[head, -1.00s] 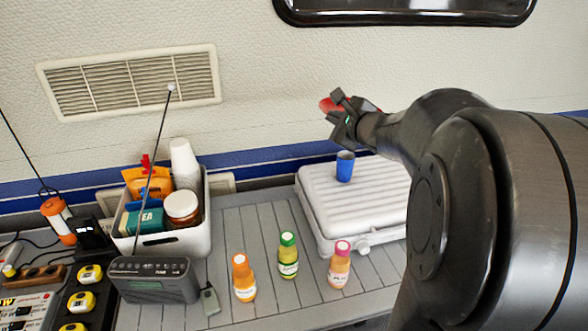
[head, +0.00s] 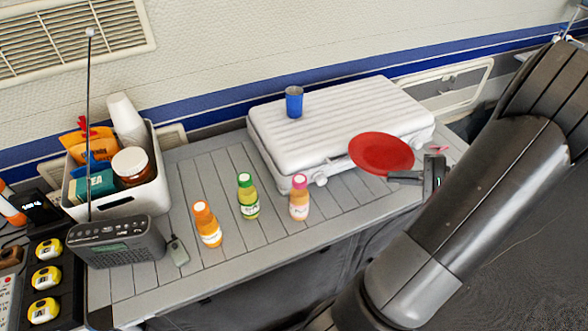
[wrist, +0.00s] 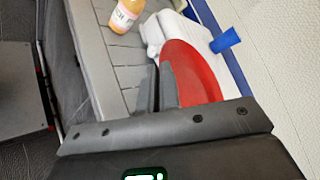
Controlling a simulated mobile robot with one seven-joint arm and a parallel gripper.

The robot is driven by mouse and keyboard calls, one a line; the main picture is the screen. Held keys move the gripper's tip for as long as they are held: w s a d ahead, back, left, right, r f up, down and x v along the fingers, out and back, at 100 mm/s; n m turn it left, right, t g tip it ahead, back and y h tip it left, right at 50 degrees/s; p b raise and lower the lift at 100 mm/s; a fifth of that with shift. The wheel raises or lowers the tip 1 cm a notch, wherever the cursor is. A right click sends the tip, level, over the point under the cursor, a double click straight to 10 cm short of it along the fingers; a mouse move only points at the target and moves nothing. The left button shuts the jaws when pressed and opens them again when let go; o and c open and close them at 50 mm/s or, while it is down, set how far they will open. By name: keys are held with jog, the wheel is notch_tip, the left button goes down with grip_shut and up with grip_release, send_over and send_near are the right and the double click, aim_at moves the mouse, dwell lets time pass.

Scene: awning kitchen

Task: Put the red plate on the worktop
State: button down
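The red plate (head: 381,153) is held in the air over the right end of the worktop, overlapping the front right corner of the white ridged case in the head view. My gripper (head: 408,177) is shut on the plate's rim at its right side. In the wrist view the plate (wrist: 200,78) shows beside and behind my gripper's fingers (wrist: 157,92), which hide part of its rim. The worktop (head: 270,237) is grey and slatted, with bare room in front of the bottles and the case.
The white case (head: 345,125) carries a blue cup (head: 294,101). A radio (head: 118,242) and a filled white bin (head: 115,205) stand left.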

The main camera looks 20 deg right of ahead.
jog(key=s+a+f+n+g, duration=0.1)
jog(key=s+f+n, duration=0.1)
jog(key=s, duration=1.1)
send_over(376, 217)
jog(key=s+a, duration=0.2)
notch_tip(376, 217, down, 7)
jog(key=shift+w+d+f+y, duration=0.1)
jog(key=shift+w+f+y, duration=0.1)
jog(key=shift+f, duration=0.75)
jog(key=shift+w+d+f+y, duration=0.1)
jog(key=shift+f+y, duration=0.1)
jog(key=shift+f, duration=0.75)
jog(key=c, duration=1.9)
grip_release()
jog(key=shift+c, duration=0.2)
jog(key=v, duration=1.2)
